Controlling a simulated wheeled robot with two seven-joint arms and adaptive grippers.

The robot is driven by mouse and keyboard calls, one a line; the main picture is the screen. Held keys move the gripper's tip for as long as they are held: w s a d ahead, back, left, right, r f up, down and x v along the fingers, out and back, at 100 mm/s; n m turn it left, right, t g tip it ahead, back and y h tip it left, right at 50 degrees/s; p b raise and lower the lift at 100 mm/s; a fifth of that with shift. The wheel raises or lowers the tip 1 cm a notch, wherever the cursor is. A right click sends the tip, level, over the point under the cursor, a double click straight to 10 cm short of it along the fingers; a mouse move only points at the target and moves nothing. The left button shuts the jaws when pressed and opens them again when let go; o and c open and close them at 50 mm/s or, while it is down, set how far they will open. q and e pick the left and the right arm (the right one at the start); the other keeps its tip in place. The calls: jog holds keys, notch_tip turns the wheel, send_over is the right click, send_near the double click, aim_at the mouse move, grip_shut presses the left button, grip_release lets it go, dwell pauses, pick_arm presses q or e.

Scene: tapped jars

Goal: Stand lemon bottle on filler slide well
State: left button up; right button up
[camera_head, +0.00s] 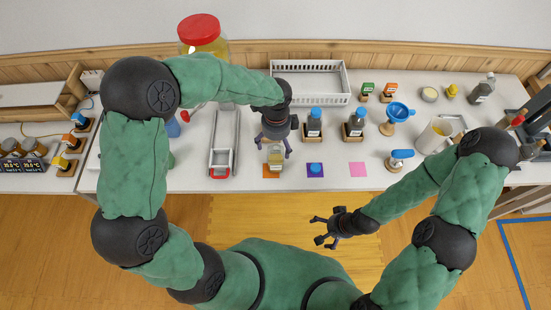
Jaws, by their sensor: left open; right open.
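A small bottle with a pale yellow body (275,160), perhaps the lemon bottle, stands upright on an orange square (266,175) near the table's front edge. My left gripper (273,145) points down over this bottle, its open fingers on either side of the bottle's top; I cannot tell whether they touch it. The filler slide (223,141) is a long grey rail to the left of the bottle, with a red part at its front end. The slide's well is too small to make out. My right gripper (322,231) is open and empty, in front of the table.
Blue-capped dark bottles (314,124) stand right of my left gripper. A blue square (315,170) and a pink square (357,169) lie at the front. A white basket (311,80) and a large red-lidded jar (202,34) stand behind. A blue funnel (399,111) is further right.

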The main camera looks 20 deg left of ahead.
aim_at(276, 149)
pick_arm(q)
jog(key=f, duration=0.2)
jog(key=f+b, duration=0.1)
jog(key=f, duration=0.2)
jog(key=shift+s, duration=0.2)
jog(key=shift+r, duration=0.1)
jog(key=c, duration=1.5)
